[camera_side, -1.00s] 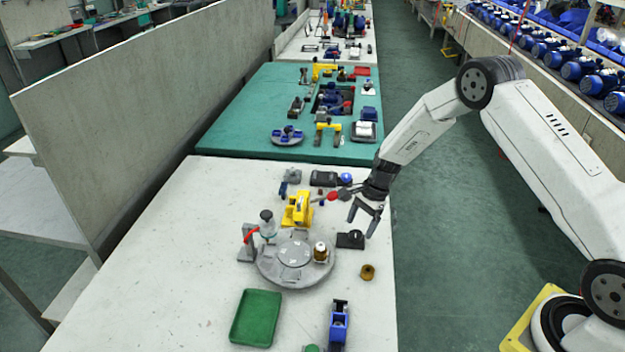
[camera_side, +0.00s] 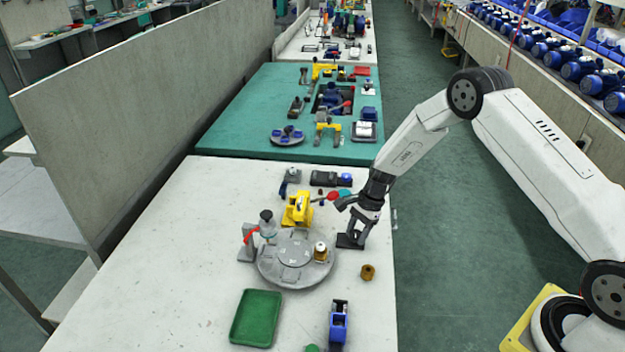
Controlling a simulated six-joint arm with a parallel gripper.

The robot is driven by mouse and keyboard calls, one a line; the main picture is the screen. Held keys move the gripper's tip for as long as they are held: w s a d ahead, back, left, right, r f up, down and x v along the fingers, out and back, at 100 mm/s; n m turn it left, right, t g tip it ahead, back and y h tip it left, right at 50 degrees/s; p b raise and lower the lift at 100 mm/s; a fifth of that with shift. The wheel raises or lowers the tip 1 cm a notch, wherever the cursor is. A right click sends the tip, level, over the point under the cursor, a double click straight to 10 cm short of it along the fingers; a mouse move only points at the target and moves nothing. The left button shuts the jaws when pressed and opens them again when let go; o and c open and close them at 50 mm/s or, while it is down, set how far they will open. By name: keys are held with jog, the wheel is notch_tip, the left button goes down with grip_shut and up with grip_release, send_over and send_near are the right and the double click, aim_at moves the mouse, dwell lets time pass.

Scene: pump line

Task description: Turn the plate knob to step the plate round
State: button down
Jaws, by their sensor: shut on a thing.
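The round grey plate (camera_side: 268,266) lies flat on the white bench, with a lighter disc (camera_side: 294,252) at its middle. A small brass and white part (camera_side: 320,250) stands on the plate's right side. The plate knob sits on a small black base (camera_side: 345,243) just right of the plate. My gripper (camera_side: 352,236) points down over this base and is shut on the knob, with its fingers hiding most of it.
A yellow fixture (camera_side: 297,210) with a red-tipped lever stands behind the plate. A grey stand with a red lever (camera_side: 248,240) is at its left. A brass part (camera_side: 367,272), a green tray (camera_side: 256,318) and a blue device (camera_side: 339,322) lie in front. The bench's left front is clear.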

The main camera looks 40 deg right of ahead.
jog(key=shift+n, duration=0.5)
jog(key=n+g, duration=0.1)
jog(key=n, duration=0.2)
jog(key=shift+w+n+g, duration=0.15)
jog(key=shift+n+g, duration=0.15)
jog(key=shift+g, duration=0.1)
jog(key=n, duration=0.2)
jog(key=n+g+h, duration=0.1)
jog(key=n, duration=0.1)
jog(key=shift+a+n+g, duration=0.1)
jog(key=shift+n+g, duration=0.2)
jog(key=n+h, duration=0.1)
jog(key=n, duration=0.3)
jog(key=shift+g+h, duration=0.4)
jog(key=n, duration=0.2)
jog(key=n+h, duration=0.1)
jog(key=n, duration=0.1)
jog(key=shift+w+a+n+h, duration=0.1)
jog(key=shift+n+h, duration=0.2)
jog(key=shift+c, duration=1)
grip_release()
jog(key=shift+r, duration=0.1)
jog(key=v, duration=0.7)
jog(key=shift+w+r, duration=0.25)
jog(key=shift+r, duration=0.05)
